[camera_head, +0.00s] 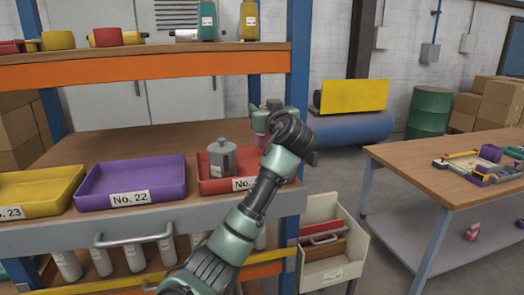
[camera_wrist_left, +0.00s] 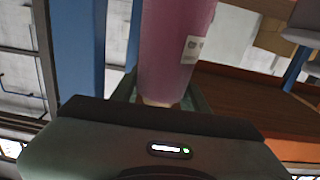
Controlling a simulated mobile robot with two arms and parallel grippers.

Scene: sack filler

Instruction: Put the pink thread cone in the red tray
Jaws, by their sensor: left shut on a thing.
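The pink thread cone (camera_wrist_left: 172,45) fills the top middle of the left wrist view, with a small white label on its side. My left gripper (camera_head: 262,118) is shut on it. In the head view only a small pink part of the cone (camera_head: 260,141) shows below the fingers, beside my arm. The red tray (camera_head: 208,187) sits on the shelf's wooden deck, its right part hidden behind my arm. A grey lidded canister (camera_head: 222,160) stands in it. The held cone appears above or behind the tray's right side; I cannot tell the exact gap. My right gripper is not in view.
A purple tray (camera_head: 130,183) marked No. 22 and a yellow tray (camera_head: 40,190) stand left of the red one, both empty. An upper shelf (camera_head: 150,66) and a blue post (camera_head: 298,60) are close by. A wooden table (camera_head: 420,165) stands at right.

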